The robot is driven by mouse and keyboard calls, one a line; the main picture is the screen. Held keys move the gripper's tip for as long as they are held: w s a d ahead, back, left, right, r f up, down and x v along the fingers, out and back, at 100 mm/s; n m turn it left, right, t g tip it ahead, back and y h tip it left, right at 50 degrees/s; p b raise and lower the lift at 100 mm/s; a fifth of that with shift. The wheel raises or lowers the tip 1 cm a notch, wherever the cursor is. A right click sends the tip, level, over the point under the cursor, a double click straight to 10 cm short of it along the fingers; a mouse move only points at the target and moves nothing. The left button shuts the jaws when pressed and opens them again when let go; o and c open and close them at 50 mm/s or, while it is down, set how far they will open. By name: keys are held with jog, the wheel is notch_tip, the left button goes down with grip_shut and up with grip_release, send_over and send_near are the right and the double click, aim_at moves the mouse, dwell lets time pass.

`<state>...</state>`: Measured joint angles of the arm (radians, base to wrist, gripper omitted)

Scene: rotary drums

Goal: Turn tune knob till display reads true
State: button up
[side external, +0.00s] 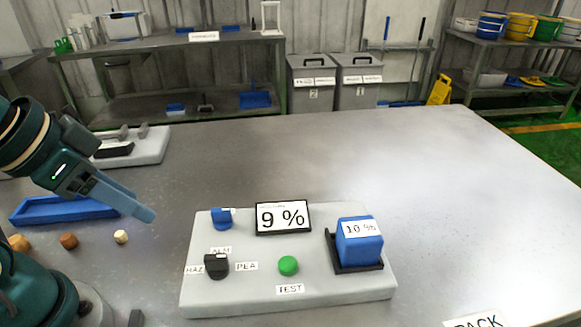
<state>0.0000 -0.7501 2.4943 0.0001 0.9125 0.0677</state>
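A light grey panel (250,293) lies on the table. A blue knob (222,220) with a white mark stands at its back left, and no TUNE label is readable. A blue block (358,250) labelled 10 % sits in a black holder (357,268) at the right. My gripper (146,213) is in the air left of the panel, apart from the blue knob, with its blue fingers pointing down to the right. The side-on view hides the gap between the fingers.
The panel also has a black selector knob (216,266) among HAZ, ALM and PEA labels, and a green TEST button (288,266). A blue tray (62,210) and several small wooden pieces (69,241) lie left. The table's right side (450,200) is mostly clear.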

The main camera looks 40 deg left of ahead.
notch_tip(320, 180, up, 3)
jog(key=w+m, duration=0.3)
jog(key=m+g, duration=0.5)
jog(key=m, duration=0.1)
send_over(220, 209)
notch_tip(220, 209, down, 7)
jog(key=shift+f, duration=0.1)
jog(key=shift+f+g, duration=0.3)
jog(key=shift+f, duration=2.65)
grip_shut()
